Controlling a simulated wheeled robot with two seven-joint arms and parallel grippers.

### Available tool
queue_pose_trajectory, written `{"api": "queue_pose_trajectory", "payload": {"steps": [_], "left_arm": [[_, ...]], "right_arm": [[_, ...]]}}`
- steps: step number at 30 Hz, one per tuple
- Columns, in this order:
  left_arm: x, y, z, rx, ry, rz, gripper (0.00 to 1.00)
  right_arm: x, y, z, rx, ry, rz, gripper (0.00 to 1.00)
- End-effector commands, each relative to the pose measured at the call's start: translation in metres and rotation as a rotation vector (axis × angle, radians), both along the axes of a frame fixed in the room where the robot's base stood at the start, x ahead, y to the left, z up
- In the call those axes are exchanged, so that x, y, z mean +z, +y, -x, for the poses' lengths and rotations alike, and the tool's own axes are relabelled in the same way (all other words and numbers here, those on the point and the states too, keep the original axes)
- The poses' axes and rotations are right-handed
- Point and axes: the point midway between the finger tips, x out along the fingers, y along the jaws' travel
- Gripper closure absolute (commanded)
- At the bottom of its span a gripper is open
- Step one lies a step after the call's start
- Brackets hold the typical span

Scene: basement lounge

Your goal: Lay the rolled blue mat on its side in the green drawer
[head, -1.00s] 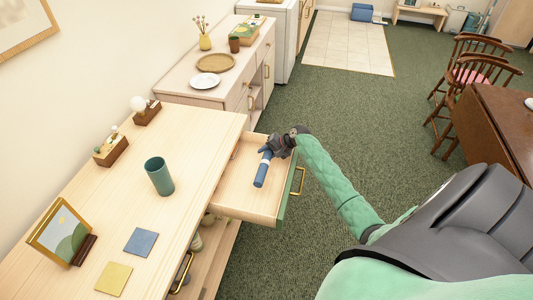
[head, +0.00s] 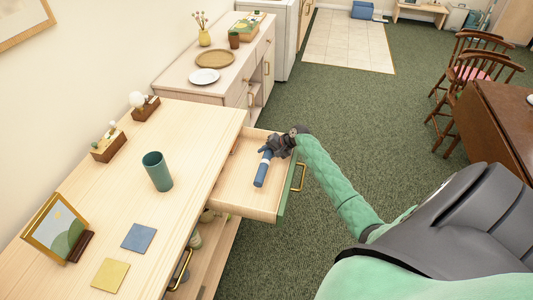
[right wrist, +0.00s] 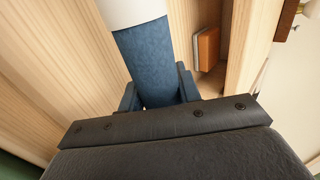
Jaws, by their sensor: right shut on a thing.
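The rolled blue mat (head: 261,171), with a white band, lies lengthwise over the open green-fronted drawer (head: 234,199). It seems to be on its side, inside or just above the drawer; I cannot tell if it touches the floor of the drawer. My right gripper (head: 268,151) is shut on its far end. In the right wrist view the mat (right wrist: 150,58) sits between the two blue fingers (right wrist: 160,95), its white band at the top edge. My left gripper is out of view.
The drawer's brass handle (head: 299,178) faces right. The wooden cabinet top (head: 95,200) holds a green cup (head: 158,171), a picture frame (head: 56,229), a blue square (head: 138,237) and a yellow square (head: 110,275). A brown table (head: 497,120) with chairs stands at right.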

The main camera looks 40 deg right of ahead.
Motion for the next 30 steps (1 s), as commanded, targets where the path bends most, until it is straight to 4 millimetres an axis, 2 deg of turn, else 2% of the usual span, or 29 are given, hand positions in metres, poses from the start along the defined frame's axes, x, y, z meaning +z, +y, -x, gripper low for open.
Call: {"api": "queue_pose_trajectory", "payload": {"steps": [1, 2, 5, 11, 18, 20, 22, 30], "left_arm": [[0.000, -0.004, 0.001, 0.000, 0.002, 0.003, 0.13], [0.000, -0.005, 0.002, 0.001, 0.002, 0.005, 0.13], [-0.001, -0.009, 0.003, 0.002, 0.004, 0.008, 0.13], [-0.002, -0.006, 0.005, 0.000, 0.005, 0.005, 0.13], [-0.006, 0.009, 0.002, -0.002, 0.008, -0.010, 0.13], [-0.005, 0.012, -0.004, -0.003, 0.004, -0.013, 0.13], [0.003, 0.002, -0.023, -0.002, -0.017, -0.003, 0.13], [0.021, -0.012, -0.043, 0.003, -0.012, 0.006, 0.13]], "right_arm": [[0.000, 0.000, 0.000, 0.000, 0.000, 0.000, 1.00], [0.000, 0.000, 0.000, 0.000, 0.000, 0.000, 0.63], [0.000, 0.000, 0.000, 0.000, 0.000, 0.000, 0.43], [0.000, 0.000, 0.000, 0.000, 0.000, 0.000, 0.41], [0.005, -0.005, 0.006, -0.001, 0.000, 0.001, 0.41], [0.009, -0.009, 0.010, 0.000, 0.000, 0.002, 0.41], [0.016, -0.013, 0.016, 0.001, -0.001, 0.003, 0.41], [0.045, -0.031, 0.036, 0.001, 0.000, 0.001, 0.41]]}}
